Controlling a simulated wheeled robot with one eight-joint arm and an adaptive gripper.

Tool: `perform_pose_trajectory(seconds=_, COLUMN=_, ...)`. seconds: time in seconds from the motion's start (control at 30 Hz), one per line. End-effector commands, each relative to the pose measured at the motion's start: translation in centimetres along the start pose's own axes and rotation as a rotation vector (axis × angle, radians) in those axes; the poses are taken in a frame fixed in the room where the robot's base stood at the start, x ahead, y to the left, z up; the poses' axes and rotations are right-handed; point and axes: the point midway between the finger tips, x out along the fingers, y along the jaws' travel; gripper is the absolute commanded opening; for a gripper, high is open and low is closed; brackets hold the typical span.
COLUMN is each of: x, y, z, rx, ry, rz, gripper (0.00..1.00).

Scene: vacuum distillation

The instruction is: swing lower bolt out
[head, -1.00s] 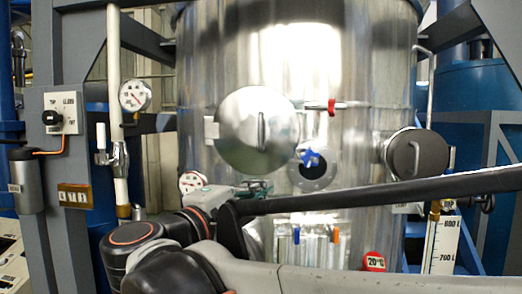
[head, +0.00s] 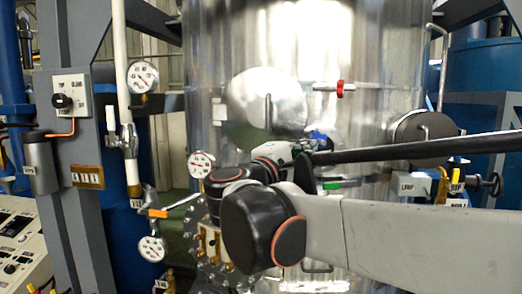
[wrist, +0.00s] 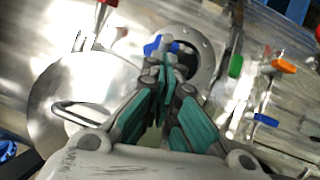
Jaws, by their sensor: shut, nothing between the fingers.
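The lower bolt, with a blue star knob (head: 318,138), is at the door's lower right and is partly hidden by my gripper (head: 308,147). In the wrist view the blue knob (wrist: 152,46) shows just beyond the fingertips of my gripper (wrist: 165,68). The fingers are shut and empty. I cannot tell whether they touch the knob. The upper bolt's red knob (head: 340,89) is at the door's upper right.
A round flanged port (wrist: 205,50) lies right behind the blue knob. Green (wrist: 235,65), orange (wrist: 284,66) and blue (wrist: 265,119) levers are to its right. A dark round cover (head: 422,137) projects at the vessel's right. Gauges (head: 142,77) and piping stand left.

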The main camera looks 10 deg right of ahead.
Motion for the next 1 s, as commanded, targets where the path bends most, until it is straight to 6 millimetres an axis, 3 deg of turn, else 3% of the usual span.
perform_pose_trajectory(seconds=1.0, x=0.9, y=-0.2, z=1.6, rx=0.013, ry=0.095, rz=0.013, gripper=0.0)
